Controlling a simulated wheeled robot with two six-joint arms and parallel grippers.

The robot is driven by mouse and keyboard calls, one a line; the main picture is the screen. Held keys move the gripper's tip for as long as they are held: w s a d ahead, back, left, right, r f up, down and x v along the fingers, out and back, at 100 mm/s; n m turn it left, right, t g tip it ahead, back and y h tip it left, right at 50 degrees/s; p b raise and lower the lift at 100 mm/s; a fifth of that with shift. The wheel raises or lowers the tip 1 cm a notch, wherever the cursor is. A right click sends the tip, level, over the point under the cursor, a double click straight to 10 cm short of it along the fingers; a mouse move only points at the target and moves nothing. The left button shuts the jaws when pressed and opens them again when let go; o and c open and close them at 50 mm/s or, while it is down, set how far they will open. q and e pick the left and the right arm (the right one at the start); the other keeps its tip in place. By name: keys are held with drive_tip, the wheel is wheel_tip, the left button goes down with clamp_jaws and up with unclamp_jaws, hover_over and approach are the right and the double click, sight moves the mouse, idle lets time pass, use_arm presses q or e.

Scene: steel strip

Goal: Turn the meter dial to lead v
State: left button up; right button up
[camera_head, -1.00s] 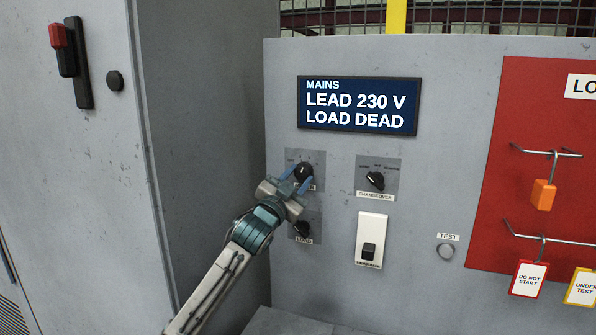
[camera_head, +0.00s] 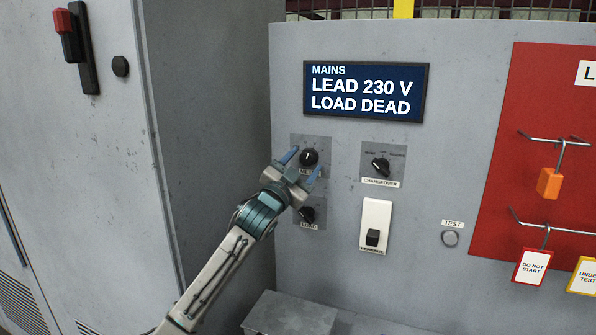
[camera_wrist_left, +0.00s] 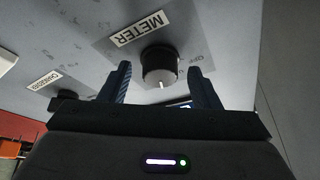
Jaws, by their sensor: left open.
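The black meter dial (camera_head: 309,157) sits on a grey plate (camera_head: 325,143) on the panel, below the display. In the left wrist view the dial (camera_wrist_left: 159,66) shows with its METER label (camera_wrist_left: 140,28) and a white pointer mark. My left gripper (camera_head: 304,165) is open in front of it, its two blue fingers apart. In the wrist view the fingers (camera_wrist_left: 160,82) lie on either side of the dial's near part, with gaps visible. My right gripper does not show.
The display (camera_head: 364,92) reads MAINS, LEAD 230 V, LOAD DEAD. A red board (camera_head: 545,95) holds hanging tags and a padlock (camera_head: 549,183).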

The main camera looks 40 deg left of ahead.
use_arm(q)
drive_tip(key=shift+s+f+b, duration=0.3)
drive_tip(key=shift+s+f, duration=0.05)
drive_tip(key=b+v, duration=0.6)
drive_tip(key=v, duration=0.3)
drive_tip(key=shift+s+b, duration=0.4)
drive_tip(key=shift+s, duration=0.1)
